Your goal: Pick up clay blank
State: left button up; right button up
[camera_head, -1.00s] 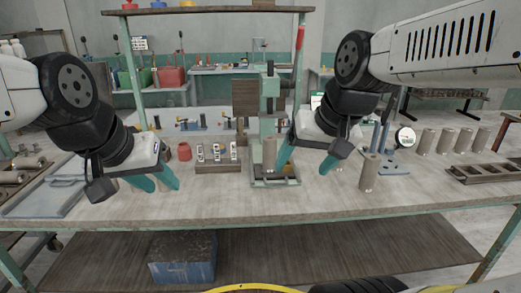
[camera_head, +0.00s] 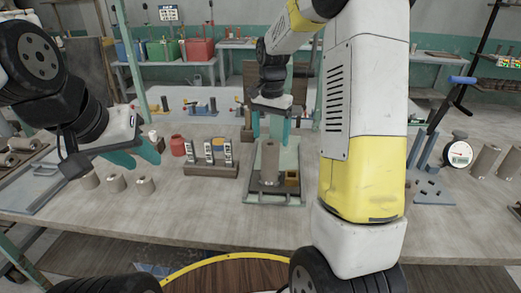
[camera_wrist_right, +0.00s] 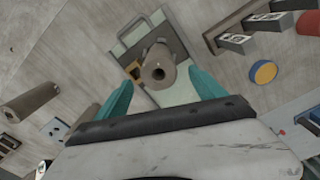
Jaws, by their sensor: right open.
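A grey-brown clay cylinder (camera_head: 269,163) stands upright on the pale green base plate (camera_head: 288,160) at the middle of the bench. In the right wrist view the cylinder (camera_wrist_right: 176,45) shows a dark hole in its end. My right gripper (camera_head: 271,130) is open, its teal fingers pointing down. In the wrist view its fingertips (camera_wrist_right: 162,84) lie apart to either side of the cylinder's near end; contact is not visible. My left gripper (camera_head: 138,160) hangs over the left of the bench, fingers apart and empty. Short hollow cylinders (camera_head: 116,183) stand below it.
A wooden rack with upright white-fronted pieces (camera_head: 212,171) and a red jar (camera_head: 178,146) stand left of the plate. A dial gauge (camera_head: 459,154) and more cylinders (camera_head: 487,160) are at the right. My right arm hides part of the bench. The front strip is clear.

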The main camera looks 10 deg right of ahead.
aim_at(270, 152)
notch_tip(270, 152, down, 7)
jog(key=shift+s, duration=0.15)
grip_shut()
dwell(0.5)
